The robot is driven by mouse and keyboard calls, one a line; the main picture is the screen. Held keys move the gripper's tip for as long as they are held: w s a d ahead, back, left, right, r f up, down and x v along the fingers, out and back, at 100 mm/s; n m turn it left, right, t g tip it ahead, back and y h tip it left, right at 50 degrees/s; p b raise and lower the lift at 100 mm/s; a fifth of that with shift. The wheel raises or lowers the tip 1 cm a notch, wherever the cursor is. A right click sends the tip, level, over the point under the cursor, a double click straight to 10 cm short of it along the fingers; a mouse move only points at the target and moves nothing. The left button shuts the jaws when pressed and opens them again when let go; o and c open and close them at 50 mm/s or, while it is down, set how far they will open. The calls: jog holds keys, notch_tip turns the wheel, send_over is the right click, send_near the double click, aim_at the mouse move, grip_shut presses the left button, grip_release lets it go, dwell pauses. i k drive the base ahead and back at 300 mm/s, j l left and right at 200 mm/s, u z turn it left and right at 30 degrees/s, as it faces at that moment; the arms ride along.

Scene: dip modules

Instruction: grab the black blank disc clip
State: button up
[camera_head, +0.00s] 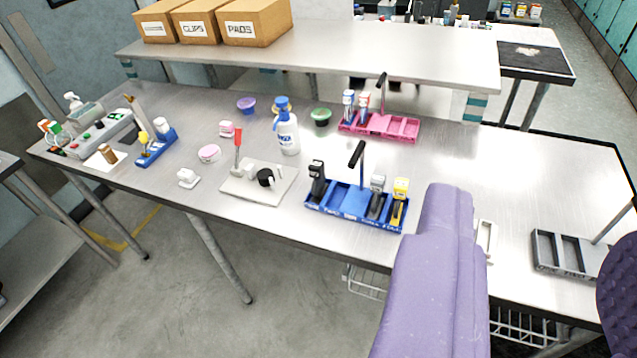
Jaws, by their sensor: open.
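A black clip-like piece (317,182) stands upright in the left slot of a blue tray (352,215) on the metal table. It has a light patch near its top, too small to read. A black round piece (265,177) sits on a pale plate (240,188) to the left. I cannot tell for sure which one is the blank disc clip. My gripper (531,215) shows as purple parts at the lower right, close to the camera. It is open, apart from both black pieces and to the right of the tray.
The blue tray also holds a grey piece (377,196), a yellow piece (400,200) and a black-topped post (358,158). A blue-white bottle (287,133) and pink tray (380,128) stand behind. A grey tray (560,252) is at right. The table's back right is clear.

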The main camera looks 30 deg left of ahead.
aim_at(320, 188)
jog(key=i+j+u, duration=0.15)
jog(key=i+j, duration=0.15)
jog(key=i, duration=0.15)
jog(key=i+j+u, duration=0.1)
jog(key=i+j, duration=0.2)
jog(key=i, duration=0.15)
jog(key=i+j+u, duration=0.15)
jog(key=i, duration=0.3)
jog(key=i+j+u, duration=0.15)
jog(key=i, duration=0.3)
jog(key=j, duration=0.1)
